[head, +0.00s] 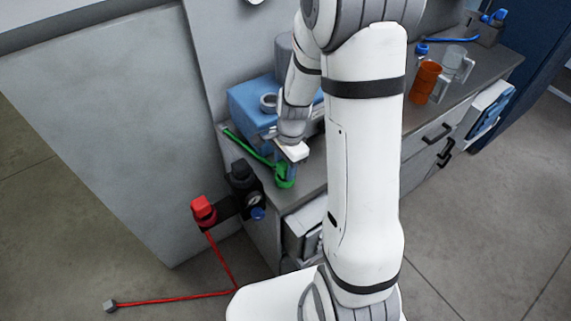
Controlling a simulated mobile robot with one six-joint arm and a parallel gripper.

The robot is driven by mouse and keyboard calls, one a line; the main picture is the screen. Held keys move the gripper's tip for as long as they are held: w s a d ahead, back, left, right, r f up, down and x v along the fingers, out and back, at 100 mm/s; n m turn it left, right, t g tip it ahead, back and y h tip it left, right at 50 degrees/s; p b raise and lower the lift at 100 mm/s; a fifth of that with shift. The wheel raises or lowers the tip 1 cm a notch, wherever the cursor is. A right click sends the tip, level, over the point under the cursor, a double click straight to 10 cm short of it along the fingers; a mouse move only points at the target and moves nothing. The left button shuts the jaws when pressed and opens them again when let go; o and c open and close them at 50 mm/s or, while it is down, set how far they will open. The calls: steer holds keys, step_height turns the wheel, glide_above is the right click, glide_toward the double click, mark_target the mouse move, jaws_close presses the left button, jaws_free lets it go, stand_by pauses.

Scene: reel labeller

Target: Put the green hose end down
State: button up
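The green hose end (284,180) is a bright green fitting near the left front corner of the grey counter (312,183). A thin green hose (247,147) runs from it up to the left along the counter edge. My gripper (288,169) points down over the green hose end and appears shut on it. The fingers are small here and partly merge with the fitting. The fitting is at or just above the counter top; I cannot tell whether it touches.
A blue machine (246,104) stands close behind my gripper. A black regulator with a gauge (257,213) and a red knob (203,210) sits in front of the counter's left end. A red hose (170,299) reaches the floor.

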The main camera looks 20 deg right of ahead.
steer(key=shift+o, duration=0.9)
step_height(320, 180, up, 12)
steer(key=d, duration=0.1)
steer(key=s+r+n+t, duration=0.1)
steer(key=s+r+n, duration=0.3)
steer(key=s+n, duration=0.3)
steer(key=s+r+n+t+h, duration=0.1)
steer(key=s+r+n+t, duration=0.1)
steer(key=s+r+n, duration=0.2)
steer(key=shift+s+a+r+n+t, duration=0.35)
steer(key=shift+s+a+n, duration=0.1)
steer(key=shift+s+n, duration=1.25)
